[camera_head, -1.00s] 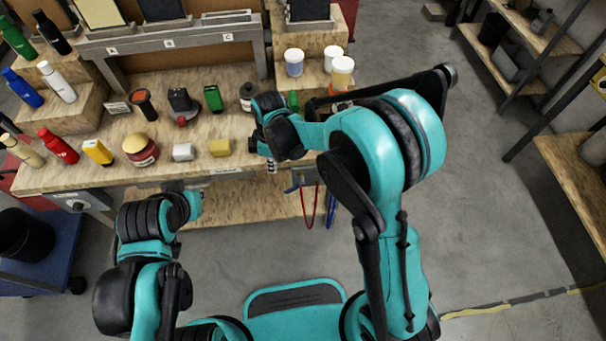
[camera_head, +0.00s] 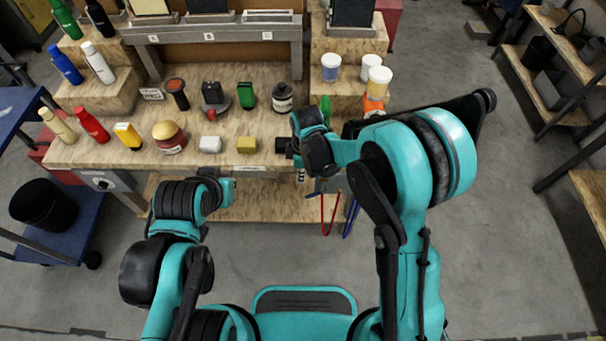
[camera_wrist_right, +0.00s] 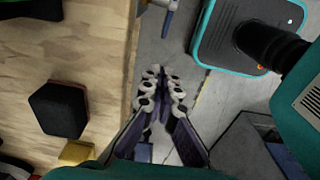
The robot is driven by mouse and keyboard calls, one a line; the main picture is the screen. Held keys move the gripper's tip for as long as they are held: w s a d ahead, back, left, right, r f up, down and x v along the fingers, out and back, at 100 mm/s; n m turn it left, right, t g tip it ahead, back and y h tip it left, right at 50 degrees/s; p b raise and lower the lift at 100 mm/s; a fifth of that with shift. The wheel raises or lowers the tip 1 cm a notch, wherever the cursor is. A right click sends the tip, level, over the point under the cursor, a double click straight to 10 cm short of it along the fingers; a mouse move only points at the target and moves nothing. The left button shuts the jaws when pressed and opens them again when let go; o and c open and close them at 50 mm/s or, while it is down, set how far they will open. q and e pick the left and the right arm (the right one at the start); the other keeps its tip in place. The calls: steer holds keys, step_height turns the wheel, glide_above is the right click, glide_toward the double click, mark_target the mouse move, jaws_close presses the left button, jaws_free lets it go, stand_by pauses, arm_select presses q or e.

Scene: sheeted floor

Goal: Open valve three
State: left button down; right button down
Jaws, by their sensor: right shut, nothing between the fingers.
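No valve is marked three that I can make out in these views. In the wrist view a grey fitting with a blue handle (camera_wrist_right: 168,18) juts from the bench edge, ahead of my right gripper (camera_wrist_right: 163,78). I cannot tell whether it is a valve. The right gripper's fingers are together and empty, beside the bench edge. In the head view my right arm mostly hides it. My left arm's wrist shows low before the bench, but its gripper is hidden.
The wooden bench (camera_head: 240,172) carries bottles, a burger-like item (camera_head: 169,137), small blocks and jars. Red and blue handles (camera_head: 333,212) hang at its front. A blue cart (camera_head: 75,235) stands left and shelves (camera_head: 570,110) stand right.

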steer(key=b, duration=0.2)
glide_above(308, 195)
steer(key=a, duration=0.3)
step_height(308, 195, down, 6)
steer(key=shift+d+f+b, duration=0.35)
steer(key=shift+d+f, duration=0.55)
steer(key=shift+d, duration=0.1)
steer(key=shift+d+f, duration=0.4)
steer(key=shift+d, duration=0.1)
steer(key=shift+f+b, duration=0.8)
steer(key=shift+b, duration=0.45)
steer(key=shift+r, duration=0.1)
